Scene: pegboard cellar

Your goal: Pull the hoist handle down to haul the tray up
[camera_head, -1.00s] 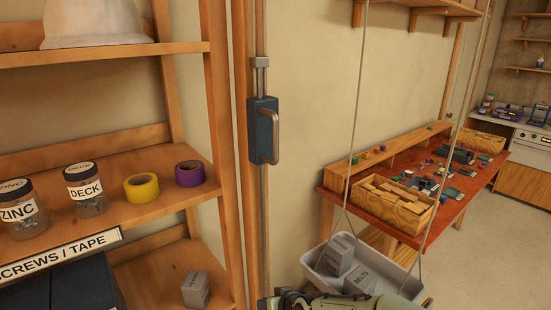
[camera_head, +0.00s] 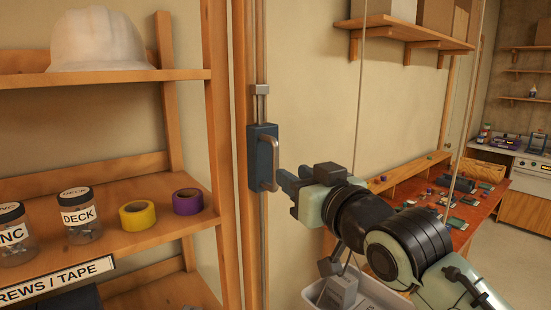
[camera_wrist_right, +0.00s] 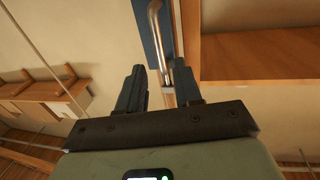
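The hoist handle (camera_head: 274,160) is a grey metal bar on a dark blue block (camera_head: 257,182), which sits on a vertical rod beside the wooden shelf post. My right gripper (camera_head: 282,180) reaches in from the right, with its fingertips close to the handle's lower part. In the right wrist view its two fingers (camera_wrist_right: 160,72) are apart, and the handle (camera_wrist_right: 155,30) appears ahead, its lower end in line with the gap. I cannot tell whether they touch. The white tray (camera_head: 385,297) hangs low on cords, holding grey boxes, partly hidden by my right arm. My left gripper is out of view.
The shelf (camera_head: 140,240) at left holds jars, a yellow tape roll (camera_head: 139,215), a purple tape roll (camera_head: 187,202) and a white hard hat (camera_head: 97,40). A reddish workbench (camera_head: 475,215) with small parts stands behind my right arm. Thin cords run up in front of the wall.

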